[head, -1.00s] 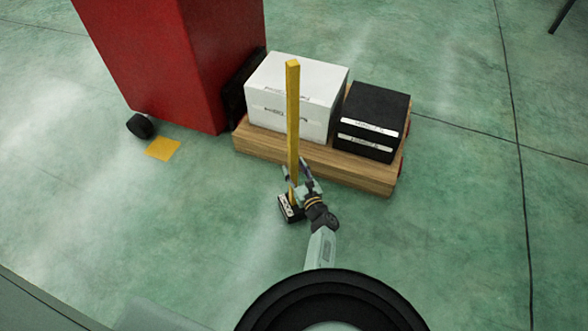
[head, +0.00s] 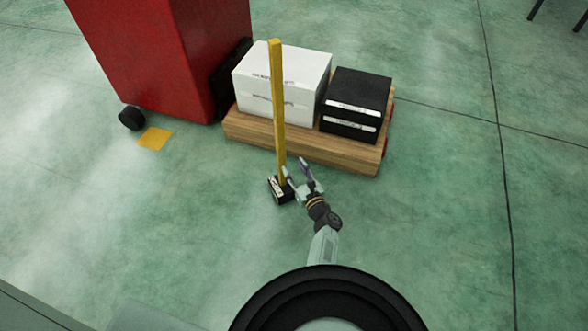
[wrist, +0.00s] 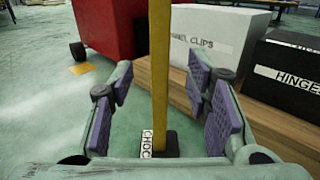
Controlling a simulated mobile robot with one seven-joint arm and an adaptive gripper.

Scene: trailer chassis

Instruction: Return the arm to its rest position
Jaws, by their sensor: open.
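My gripper (head: 297,174) is open near the floor, just right of a yellow post in the head view. In the wrist view my gripper (wrist: 160,100) has its purple-padded fingers spread wide. The yellow post (head: 277,100) stands upright on a small black block with a white label (head: 282,190). In the wrist view the post (wrist: 160,60) rises beyond and between the fingers, apart from both. Its black block (wrist: 168,145) shows a label reading in part "CHOC". My arm (head: 322,245) reaches forward from my body.
A wooden trailer bed (head: 250,133) behind the post carries a white box (head: 300,85) and a black box (head: 355,100). A tall red body (head: 165,60) with a dark wheel (head: 131,118) stands at its left. A yellow floor patch (head: 155,139) lies nearby. The floor at right is clear.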

